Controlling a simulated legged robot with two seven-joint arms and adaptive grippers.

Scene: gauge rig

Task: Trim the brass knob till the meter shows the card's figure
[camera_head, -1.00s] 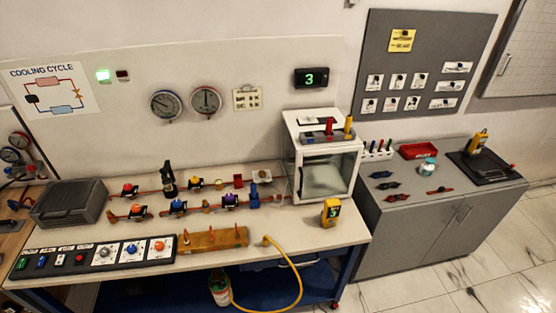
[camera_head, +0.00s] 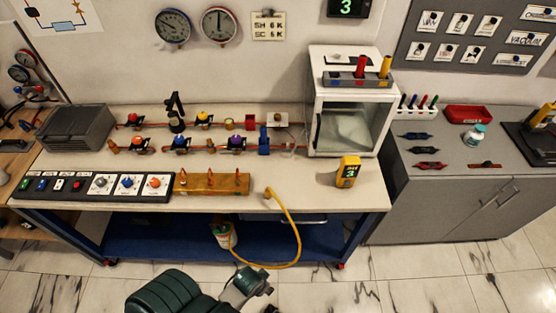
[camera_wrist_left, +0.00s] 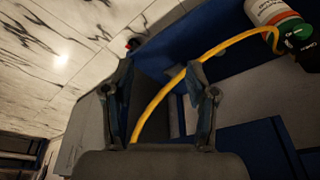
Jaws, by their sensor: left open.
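A card (camera_head: 268,25) on the wall reads "SH 6K SC 6K". A black digital meter (camera_head: 347,8) on the wall, cut by the top edge, shows a green 3. A yellow handheld meter (camera_head: 347,172) at the bench's front right also shows a 3. A small brass-coloured round part (camera_head: 229,124) sits on the bench's pipework; I cannot tell whether it is the knob. My left gripper (camera_head: 253,282) is low in front of the bench, well away from the pipework. In the left wrist view its fingers (camera_wrist_left: 160,100) are apart, with a yellow hose behind them.
The yellow hose (camera_head: 298,235) hangs from the bench front to a bottle (camera_head: 224,235) on the blue lower shelf (camera_head: 150,240). A control panel (camera_head: 95,187) and wooden block (camera_head: 211,184) line the front edge. A glass-fronted box (camera_head: 350,105) stands at the right. Floor ahead is clear.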

